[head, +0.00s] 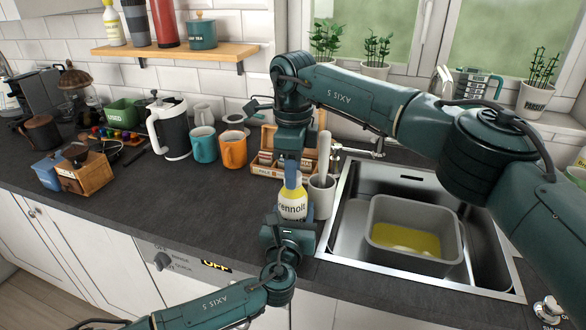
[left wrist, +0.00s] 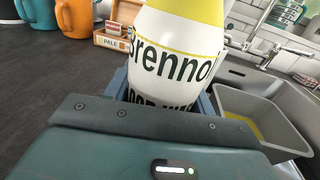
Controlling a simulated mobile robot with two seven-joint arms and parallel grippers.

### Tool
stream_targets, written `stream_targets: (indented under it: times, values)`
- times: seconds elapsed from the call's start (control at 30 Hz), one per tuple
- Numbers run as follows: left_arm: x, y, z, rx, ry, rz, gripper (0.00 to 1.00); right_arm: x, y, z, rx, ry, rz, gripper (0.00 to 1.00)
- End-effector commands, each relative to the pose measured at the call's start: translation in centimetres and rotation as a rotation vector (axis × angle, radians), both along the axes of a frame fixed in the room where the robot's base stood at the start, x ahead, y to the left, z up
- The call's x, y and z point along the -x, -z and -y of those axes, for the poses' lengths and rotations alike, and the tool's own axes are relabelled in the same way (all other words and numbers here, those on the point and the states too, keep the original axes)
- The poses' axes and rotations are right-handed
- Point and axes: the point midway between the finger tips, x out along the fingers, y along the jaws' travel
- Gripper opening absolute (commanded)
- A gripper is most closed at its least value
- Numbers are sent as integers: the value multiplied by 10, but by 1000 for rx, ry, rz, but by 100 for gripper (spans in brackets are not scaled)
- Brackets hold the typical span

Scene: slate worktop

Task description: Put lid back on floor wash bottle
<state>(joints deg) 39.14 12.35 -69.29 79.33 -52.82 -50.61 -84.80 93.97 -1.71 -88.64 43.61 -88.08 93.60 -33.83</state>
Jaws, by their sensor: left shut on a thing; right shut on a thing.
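The floor wash bottle (head: 292,205), white with a yellow upper part and dark lettering, stands upright near the worktop's front edge, left of the sink. My left gripper (head: 288,222) is shut around its lower body. The bottle fills the middle of the left wrist view (left wrist: 175,60), between the blue-grey fingers of my left gripper (left wrist: 165,95). My right gripper (head: 292,183) points down directly over the bottle's top and is shut on the lid. The lid is hidden by the fingers, and I cannot tell whether it touches the bottle's neck.
A grey cup (head: 321,196) stands close right of the bottle. The sink (head: 345,228) holds a grey tub (head: 412,258) with yellow liquid. A wooden box (head: 264,171), an orange mug (head: 233,152) and a teal mug (head: 204,147) stand behind. The worktop to the left front is clear.

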Motion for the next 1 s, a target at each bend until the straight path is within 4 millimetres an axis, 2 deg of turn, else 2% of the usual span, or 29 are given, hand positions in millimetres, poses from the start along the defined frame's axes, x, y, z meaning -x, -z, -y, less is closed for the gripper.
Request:
stream_targets:
  times: [0.3, 0.5, 0.57, 0.7, 0.73, 1.0]
  values:
    - [0, 1, 0, -1, 0, -1, 0, 0, 0, 0, -2, 714, -3, 3]
    - [0, 1, 0, -1, 0, -1, 0, 0, 1, 0, -2, 1119, -4, 3]
    - [0, 1, 0, -1, 0, -1, 0, 0, 1, 0, -2, 1201, -4, 3]
    - [0, 1, 0, -1, 0, -1, 0, 0, 1, 0, -2, 1187, -4, 3]
    - [0, 1, 0, -1, 0, -1, 0, 0, 1, 0, -2, 1187, -4, 32]
    - [0, 1, 0, -1, 0, -1, 0, 0, 1, 0, -2, 1185, -4, 54]
